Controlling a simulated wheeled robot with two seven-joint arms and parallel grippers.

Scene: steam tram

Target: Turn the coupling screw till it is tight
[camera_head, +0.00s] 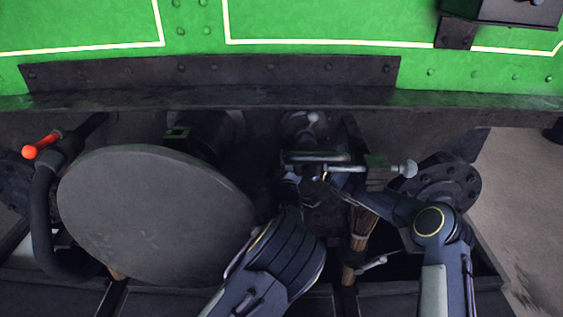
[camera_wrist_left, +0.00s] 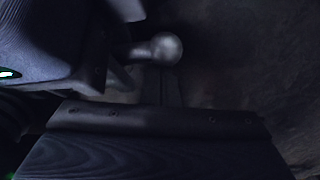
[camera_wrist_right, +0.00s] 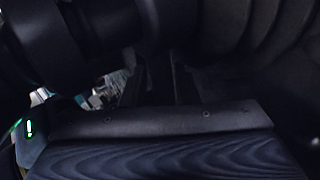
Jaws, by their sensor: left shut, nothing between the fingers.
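The coupling screw (camera_head: 345,168) hangs below the green tram's dark beam, a bright bar lying across with a grey ball (camera_head: 408,168) at its right end. A grey ball also shows in the left wrist view (camera_wrist_left: 166,48). My right gripper (camera_head: 334,183) is just below the bar, its arm reaching in from the right; its fingers are too dark to read. My left gripper (camera_head: 290,187) is shut and empty under the bar's left end, partly hidden by its own wrist. I cannot tell whether either gripper touches the screw.
A large round buffer plate (camera_head: 150,215) fills the space left of my arms. A bent hose (camera_head: 45,215) and an orange-red handle (camera_head: 42,145) are at the far left. A dark round flange (camera_head: 460,185) stands at the right. Open ground (camera_head: 520,220) lies beyond it.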

